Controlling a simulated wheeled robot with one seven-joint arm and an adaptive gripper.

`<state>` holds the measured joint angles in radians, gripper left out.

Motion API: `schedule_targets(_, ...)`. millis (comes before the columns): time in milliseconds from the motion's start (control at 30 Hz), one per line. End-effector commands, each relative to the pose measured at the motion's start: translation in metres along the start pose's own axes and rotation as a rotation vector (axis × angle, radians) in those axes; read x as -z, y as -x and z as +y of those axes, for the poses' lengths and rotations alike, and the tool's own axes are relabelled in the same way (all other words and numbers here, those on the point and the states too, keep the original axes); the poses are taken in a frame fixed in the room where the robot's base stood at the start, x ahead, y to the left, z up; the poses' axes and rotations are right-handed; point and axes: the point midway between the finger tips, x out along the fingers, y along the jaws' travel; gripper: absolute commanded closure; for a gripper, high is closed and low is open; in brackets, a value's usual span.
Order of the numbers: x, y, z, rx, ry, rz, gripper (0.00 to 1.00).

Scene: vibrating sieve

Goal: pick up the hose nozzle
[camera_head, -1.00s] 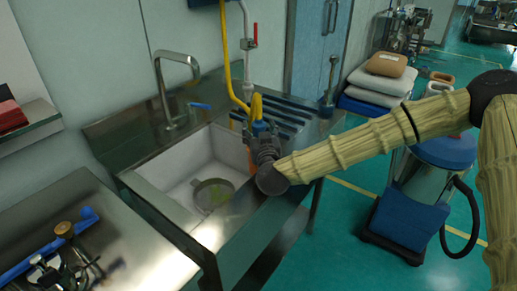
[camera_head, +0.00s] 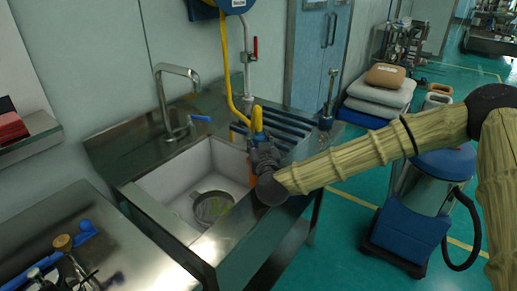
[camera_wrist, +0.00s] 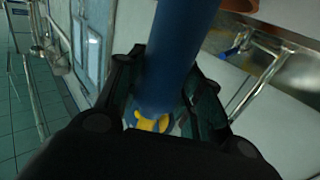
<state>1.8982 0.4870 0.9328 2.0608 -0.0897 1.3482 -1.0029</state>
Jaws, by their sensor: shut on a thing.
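The hose nozzle shows as a thick blue body (camera_wrist: 177,55) between the fingers in the wrist view, with a yellow part below it. In the head view the yellow part of the nozzle (camera_head: 257,117) sticks up above my gripper (camera_head: 263,150), over the right end of the sink. My gripper also fills the lower part of the wrist view (camera_wrist: 160,110), its dark fingers on both sides of the blue body, shut on it. The fingers hide much of the nozzle in the head view.
The steel sink basin (camera_head: 165,186) holds a round sieve (camera_head: 212,206) left of my gripper. The tall faucet (camera_head: 160,95) stands behind the basin. A yellow hose (camera_head: 226,70) hangs from a blue reel (camera_head: 238,5). A slatted drainboard (camera_head: 285,130) lies behind my gripper.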

Motion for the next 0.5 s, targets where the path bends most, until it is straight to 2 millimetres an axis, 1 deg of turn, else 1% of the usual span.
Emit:
schedule_targets(233, 0.026, 0.000, 0.000, 0.000, 0.001, 0.005, 0.87)
schedule_targets(367, 0.048, -0.001, 0.000, 0.000, 0.001, 0.006, 0.87)
schedule_targets(500, 0.075, 0.000, 0.000, 0.000, 0.001, 0.007, 0.87)
